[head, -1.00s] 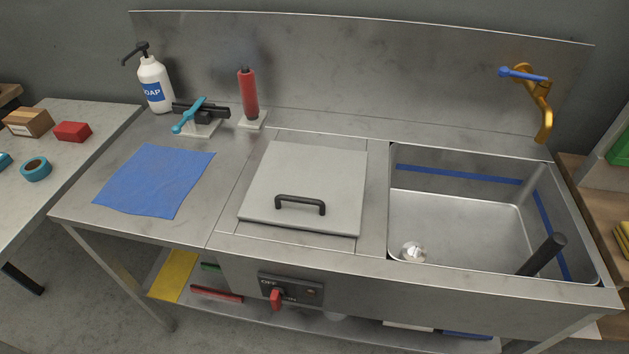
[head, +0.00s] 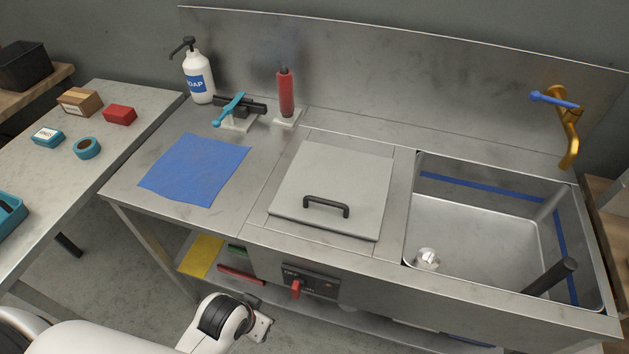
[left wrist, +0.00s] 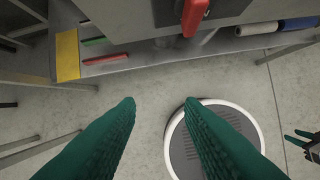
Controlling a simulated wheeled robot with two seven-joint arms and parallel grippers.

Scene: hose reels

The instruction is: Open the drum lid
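The drum lid (head: 335,180) is a flat grey square panel set in the steel counter, lying closed, with a black bar handle (head: 326,205) near its front edge. My left arm comes in at the lower left in the head view, its wrist low in front of the counter and well short of the lid. In the left wrist view my left gripper (left wrist: 160,103) has two green fingers wide apart with nothing between them. My right gripper (left wrist: 298,140) shows small at the right edge there, its fingers apart; it is outside the head view.
A control panel with a red knob (head: 296,289) is on the counter front below the lid. A blue cloth (head: 195,168) lies left of the lid, a sink basin (head: 470,235) is to its right. A soap bottle (head: 199,78) and red-handled tool (head: 286,92) stand behind.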

